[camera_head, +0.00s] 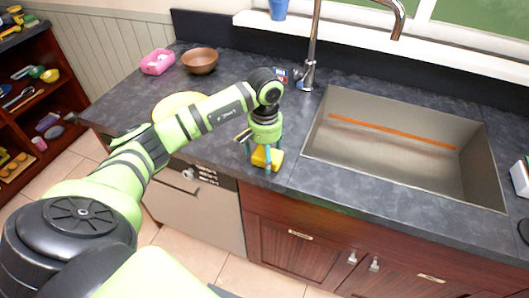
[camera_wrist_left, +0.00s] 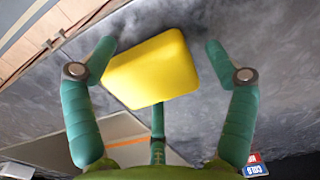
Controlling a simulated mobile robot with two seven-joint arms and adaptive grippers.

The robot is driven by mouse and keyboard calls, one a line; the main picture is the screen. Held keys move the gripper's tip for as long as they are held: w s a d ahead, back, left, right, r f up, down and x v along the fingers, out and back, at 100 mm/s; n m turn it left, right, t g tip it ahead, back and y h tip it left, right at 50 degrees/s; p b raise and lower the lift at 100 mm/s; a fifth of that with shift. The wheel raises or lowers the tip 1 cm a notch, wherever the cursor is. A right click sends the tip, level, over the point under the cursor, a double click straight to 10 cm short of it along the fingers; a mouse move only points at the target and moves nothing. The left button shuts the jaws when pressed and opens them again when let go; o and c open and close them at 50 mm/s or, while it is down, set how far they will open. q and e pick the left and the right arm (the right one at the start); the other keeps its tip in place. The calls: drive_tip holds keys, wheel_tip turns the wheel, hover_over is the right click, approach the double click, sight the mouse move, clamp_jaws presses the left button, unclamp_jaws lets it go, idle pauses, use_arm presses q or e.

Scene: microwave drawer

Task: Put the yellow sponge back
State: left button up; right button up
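The yellow sponge (camera_head: 262,157) is at the front edge of the dark counter, left of the sink. My left gripper (camera_head: 258,163) is over it, pointing down, with fingers on either side of it. In the left wrist view the sponge (camera_wrist_left: 152,68) lies between the spread fingers of my left gripper (camera_wrist_left: 160,48). A gap shows between the right finger and the sponge. The left finger is close to the sponge's edge, and I cannot tell whether it touches. The gripper is open. My right gripper is not in view.
The empty sink (camera_head: 400,150) has an orange strip inside, with the faucet (camera_head: 308,60) behind. A pink basket (camera_head: 157,62), a brown bowl (camera_head: 200,61) and a yellow plate (camera_head: 178,104) are on the left counter. A shelf (camera_head: 35,105) stands far left.

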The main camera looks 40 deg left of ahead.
use_arm(q)
drive_tip(key=shift+r+p, duration=0.25)
drive_tip(key=shift+p, duration=0.05)
drive_tip(key=shift+w+r+b, duration=0.1)
drive_tip(key=shift+r+b, duration=0.15)
drive_tip(key=shift+b, duration=0.1)
wheel_tip(320, 180, up, 11)
drive_tip(key=b, duration=0.2)
drive_tip(key=shift+r+b, duration=0.2)
drive_tip(key=shift+b, duration=0.2)
